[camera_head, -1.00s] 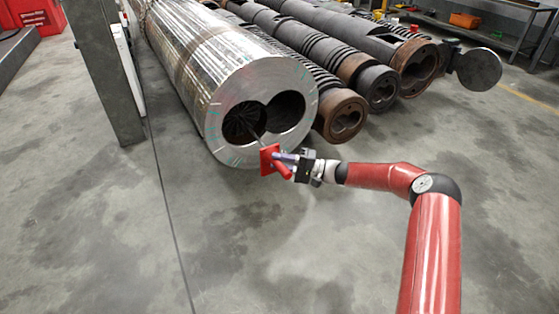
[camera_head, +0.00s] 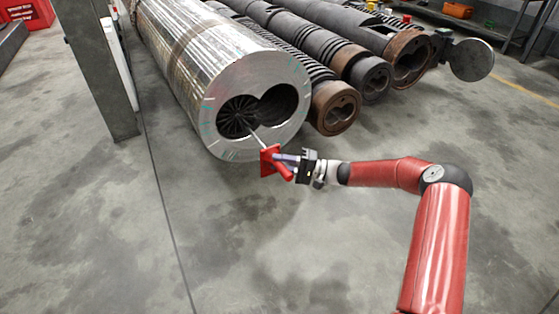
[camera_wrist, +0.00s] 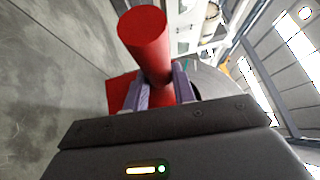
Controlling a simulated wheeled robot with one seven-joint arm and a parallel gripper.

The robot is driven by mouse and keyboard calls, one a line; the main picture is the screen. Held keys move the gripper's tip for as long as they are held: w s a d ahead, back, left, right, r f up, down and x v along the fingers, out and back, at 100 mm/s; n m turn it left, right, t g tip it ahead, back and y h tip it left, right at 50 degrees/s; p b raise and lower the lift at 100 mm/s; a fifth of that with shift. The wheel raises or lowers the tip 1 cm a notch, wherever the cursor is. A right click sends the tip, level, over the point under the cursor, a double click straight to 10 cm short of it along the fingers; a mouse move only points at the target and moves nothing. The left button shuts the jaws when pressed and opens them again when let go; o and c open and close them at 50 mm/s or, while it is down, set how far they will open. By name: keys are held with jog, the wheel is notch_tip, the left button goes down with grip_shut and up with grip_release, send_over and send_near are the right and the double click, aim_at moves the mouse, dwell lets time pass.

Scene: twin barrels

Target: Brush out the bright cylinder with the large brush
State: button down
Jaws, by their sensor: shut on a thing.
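The bright cylinder (camera_head: 208,55) lies on the floor with its cut end facing me; two overlapping bores open in that end. The large brush has a round dark bristle head (camera_head: 238,116) in the left bore, a thin pale rod, a red plate and a red handle (camera_head: 284,171). My gripper (camera_head: 290,160) is shut on the red handle, outside and in front of the cylinder's end. In the wrist view the red handle (camera_wrist: 145,42) stands between the two fingers, with part of the red plate (camera_wrist: 120,92) beyond.
Several dark, rusty barrels (camera_head: 335,106) lie to the right of the bright cylinder. A grey post (camera_head: 98,65) stands to its left. A bench with an orange box (camera_head: 458,10) is at the back right. The floor in front is clear.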

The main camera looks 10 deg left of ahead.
aim_at(287, 170)
jog(key=shift+s+d+p, duration=0.3)
jog(key=shift+s+d, duration=0.3)
jog(key=shift+s, duration=0.2)
jog(key=shift+s+d+p, duration=0.3)
jog(key=shift+s+d, duration=0.25)
jog(key=shift+s, duration=0.2)
jog(key=shift+w, duration=0.1)
jog(key=shift+w+a+b, duration=0.6)
jog(key=shift+w+b, duration=0.05)
jog(key=shift+w, duration=0.15)
jog(key=shift+w+a+b, duration=0.6)
jog(key=shift+w, duration=0.15)
jog(key=shift+w+a+b, duration=0.6)
jog(key=shift+w+b, duration=0.15)
jog(key=shift+w+a, duration=0.6)
jog(key=shift+w, duration=0.25)
